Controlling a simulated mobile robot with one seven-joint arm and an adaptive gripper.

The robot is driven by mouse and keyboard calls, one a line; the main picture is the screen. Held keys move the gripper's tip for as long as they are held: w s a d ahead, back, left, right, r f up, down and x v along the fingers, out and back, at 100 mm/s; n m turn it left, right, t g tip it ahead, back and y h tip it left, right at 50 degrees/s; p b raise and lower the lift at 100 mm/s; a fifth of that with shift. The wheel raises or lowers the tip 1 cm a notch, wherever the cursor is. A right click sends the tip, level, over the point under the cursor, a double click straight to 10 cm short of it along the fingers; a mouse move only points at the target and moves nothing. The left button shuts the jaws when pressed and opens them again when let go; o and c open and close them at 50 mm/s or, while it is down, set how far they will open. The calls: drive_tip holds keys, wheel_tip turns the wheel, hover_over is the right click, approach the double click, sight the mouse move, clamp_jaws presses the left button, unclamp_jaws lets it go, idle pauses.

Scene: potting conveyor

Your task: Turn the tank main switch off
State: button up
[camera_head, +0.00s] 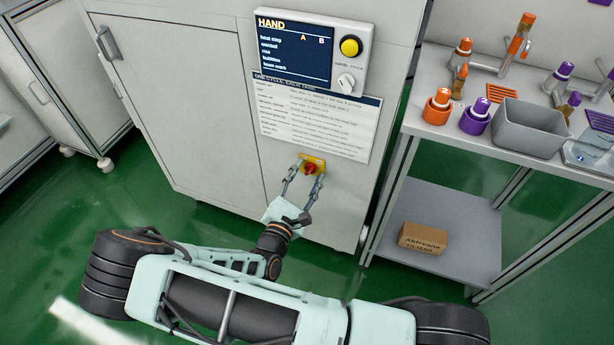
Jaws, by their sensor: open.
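The main switch (311,168) is a small red rotary knob on a yellow plate (318,160), low on the front of the light grey cabinet (200,75). My gripper (307,171) is at the switch, with one finger on each side of the red knob. The fingers are spread apart, and I cannot tell whether either touches the knob. The knob's exact turn position is too small to read.
Above the switch are a printed instruction sheet (314,120) and a control panel (295,47) with a yellow button (350,46) and a grey knob (346,83). At right, a metal bench (425,122) holds a grey bin (524,127); a cardboard box (423,238) sits on its lower shelf.

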drive_tip(key=c, duration=1.1)
drive_tip(key=shift+c, duration=0.2)
drive_tip(key=shift+n+p, duration=0.3)
drive_tip(key=shift+r+n+p, duration=0.15)
drive_tip(key=shift+n+p, duration=0.6)
drive_tip(key=shift+n, duration=0.15)
drive_tip(key=n+p, duration=0.1)
drive_tip(key=n, duration=0.1)
drive_tip(key=shift+n, duration=0.4)
drive_tip(key=n+p, duration=0.2)
drive_tip(key=n, duration=0.4)
drive_tip(key=shift+a, duration=0.15)
drive_tip(key=shift+f+n, duration=0.2)
drive_tip(key=shift+n, duration=0.2)
